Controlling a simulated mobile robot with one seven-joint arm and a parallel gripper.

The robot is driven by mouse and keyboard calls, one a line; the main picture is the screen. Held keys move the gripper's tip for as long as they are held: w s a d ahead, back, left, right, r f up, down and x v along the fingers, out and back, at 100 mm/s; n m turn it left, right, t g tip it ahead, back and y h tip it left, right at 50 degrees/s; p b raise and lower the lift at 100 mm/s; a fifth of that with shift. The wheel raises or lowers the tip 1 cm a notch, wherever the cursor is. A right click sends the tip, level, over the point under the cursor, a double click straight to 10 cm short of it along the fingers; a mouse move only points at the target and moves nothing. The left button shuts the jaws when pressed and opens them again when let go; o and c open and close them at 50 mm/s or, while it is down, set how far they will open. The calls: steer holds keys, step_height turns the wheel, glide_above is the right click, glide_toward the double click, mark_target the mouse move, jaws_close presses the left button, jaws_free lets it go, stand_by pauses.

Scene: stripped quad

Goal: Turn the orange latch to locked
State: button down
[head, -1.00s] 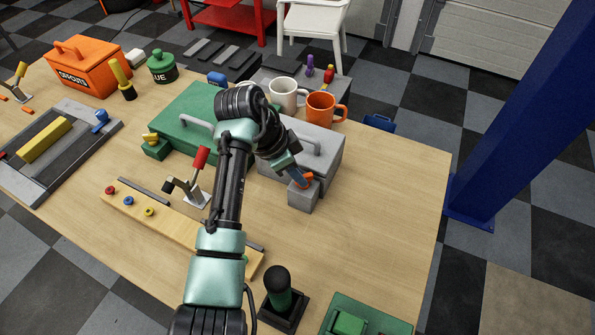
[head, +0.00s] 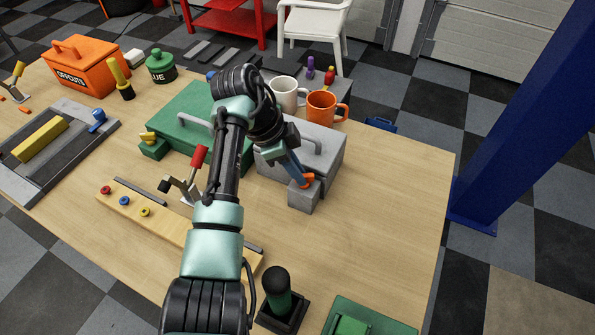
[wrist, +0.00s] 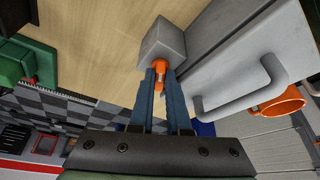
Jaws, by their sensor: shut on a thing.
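The orange latch (head: 304,181) sits on a small grey block (head: 304,200) in front of the grey box (head: 318,156). In the wrist view the orange latch (wrist: 160,72) lies between the two blue fingers of my gripper (wrist: 161,78), beside the grey block (wrist: 166,40). My gripper (head: 299,180) is shut on the latch in the head view. The fingers and arm hide part of it. The locked direction of the latch cannot be read from these views.
A green box (head: 205,112) stands left of the grey box. A white mug (head: 285,92) and an orange mug (head: 323,106) stand behind it. A lever with a red grip (head: 199,156) is left of my arm. The table's right part (head: 385,215) is clear.

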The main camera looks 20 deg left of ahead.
steer(key=c, duration=0.9)
jaws_free()
steer(key=shift+r, duration=0.1)
